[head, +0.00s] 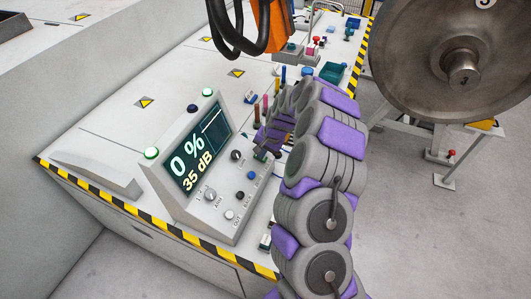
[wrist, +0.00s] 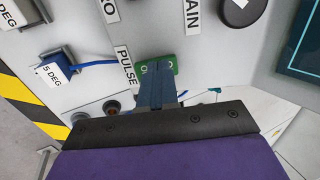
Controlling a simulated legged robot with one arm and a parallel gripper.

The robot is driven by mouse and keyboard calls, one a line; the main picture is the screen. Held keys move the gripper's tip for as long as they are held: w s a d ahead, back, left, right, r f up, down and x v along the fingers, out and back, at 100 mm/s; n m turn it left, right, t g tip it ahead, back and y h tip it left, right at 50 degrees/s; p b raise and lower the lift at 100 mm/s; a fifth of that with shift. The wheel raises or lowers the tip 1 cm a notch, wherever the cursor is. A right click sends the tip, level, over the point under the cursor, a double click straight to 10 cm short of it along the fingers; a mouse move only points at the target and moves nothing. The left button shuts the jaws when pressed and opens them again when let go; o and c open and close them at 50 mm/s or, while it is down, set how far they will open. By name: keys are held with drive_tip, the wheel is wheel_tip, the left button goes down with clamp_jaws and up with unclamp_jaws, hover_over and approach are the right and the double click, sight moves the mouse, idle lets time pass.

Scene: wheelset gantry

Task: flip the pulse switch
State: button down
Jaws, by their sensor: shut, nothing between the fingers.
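The pulse switch shows in the wrist view as a small green plate (wrist: 170,68) beside the white PULSE label (wrist: 125,66). My gripper (wrist: 157,72) is shut with nothing between its fingers. Its fingertips overlap the green plate in the picture and cover its middle, so the lever and its position are hidden. I cannot tell whether the fingers touch it. In the head view my gripper is at the right side of the grey console (head: 222,205), partly hidden by my arm. I cannot make out the switch there.
The console's screen (head: 197,150) reads 0 % and 35 dB. A dark knob (wrist: 240,10) sits near the GAIN label (wrist: 192,17). A block marked 5 DEG (wrist: 55,70) with a blue cable is at left. A large steel wheel (head: 430,60) stands at right in the head view.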

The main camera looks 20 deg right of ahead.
drive_tip(key=p+v, duration=0.3)
drive_tip(key=v, duration=1)
drive_tip(key=shift+s+r, duration=0.15)
drive_tip(key=shift+s, duration=0.05)
drive_tip(key=shift+d, duration=0.1)
